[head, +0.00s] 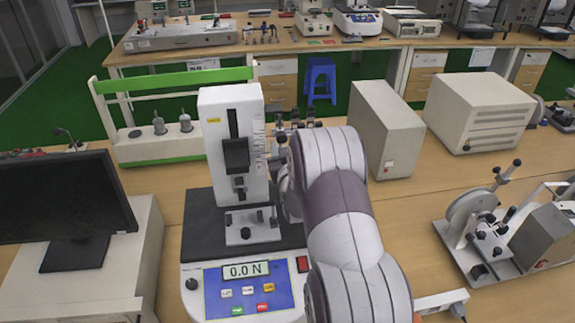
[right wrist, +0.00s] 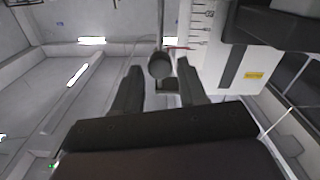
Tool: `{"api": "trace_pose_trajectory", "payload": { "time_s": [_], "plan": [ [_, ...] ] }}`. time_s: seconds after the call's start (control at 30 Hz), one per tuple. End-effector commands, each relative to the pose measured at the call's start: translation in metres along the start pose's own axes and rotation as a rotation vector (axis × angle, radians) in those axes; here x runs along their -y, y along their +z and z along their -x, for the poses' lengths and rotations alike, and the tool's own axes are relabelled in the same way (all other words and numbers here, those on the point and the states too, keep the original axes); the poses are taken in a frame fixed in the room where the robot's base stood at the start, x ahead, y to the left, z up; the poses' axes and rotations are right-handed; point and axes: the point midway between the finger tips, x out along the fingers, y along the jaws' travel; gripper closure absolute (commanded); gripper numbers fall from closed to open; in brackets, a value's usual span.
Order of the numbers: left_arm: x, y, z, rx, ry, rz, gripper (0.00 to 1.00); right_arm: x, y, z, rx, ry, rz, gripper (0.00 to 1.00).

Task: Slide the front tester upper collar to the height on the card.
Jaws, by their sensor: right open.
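The front tester (head: 218,130) has a white column with a dark slot, a black carriage (head: 236,156) and a printed scale along its right edge. My right gripper (head: 277,163) is beside the right edge of this column, largely hidden by my own arm. In the right wrist view its two dark fingers (right wrist: 160,88) are apart, with nothing gripped. A dark round piece on a thin rod (right wrist: 160,65) shows between the fingertips; it looks like a collar, but I cannot tell which one. The scale (right wrist: 206,25) is beside it. I cannot make out the card. My left gripper is out of view.
A monitor (head: 62,200) stands at left and a green-and-white rack (head: 165,145) behind it. Two beige boxes (head: 385,128) (head: 478,112) stand behind right, and another machine (head: 500,225) at right. The tester's display (head: 246,271) reads 0.0 N.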

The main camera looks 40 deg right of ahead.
Motion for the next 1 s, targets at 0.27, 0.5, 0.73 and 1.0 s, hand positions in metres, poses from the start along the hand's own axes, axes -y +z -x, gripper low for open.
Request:
{"api": "trace_pose_trajectory", "payload": {
  "time_s": [0.27, 0.5, 0.73, 1.0],
  "plan": [
    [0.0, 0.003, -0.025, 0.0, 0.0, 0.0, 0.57, 0.001, 0.002, 0.056, -0.001, 0.0, 0.0, 0.58],
    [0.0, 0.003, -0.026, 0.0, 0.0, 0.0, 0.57, 0.0, 0.0, 0.069, 0.0, 0.0, 0.0, 0.58],
    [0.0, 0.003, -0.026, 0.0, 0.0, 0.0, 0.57, 0.0, 0.0, 0.069, 0.0, 0.0, 0.0, 0.58],
    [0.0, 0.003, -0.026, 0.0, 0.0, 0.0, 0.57, 0.002, 0.007, 0.069, 0.038, -0.007, -0.011, 0.58]
  ]
}}
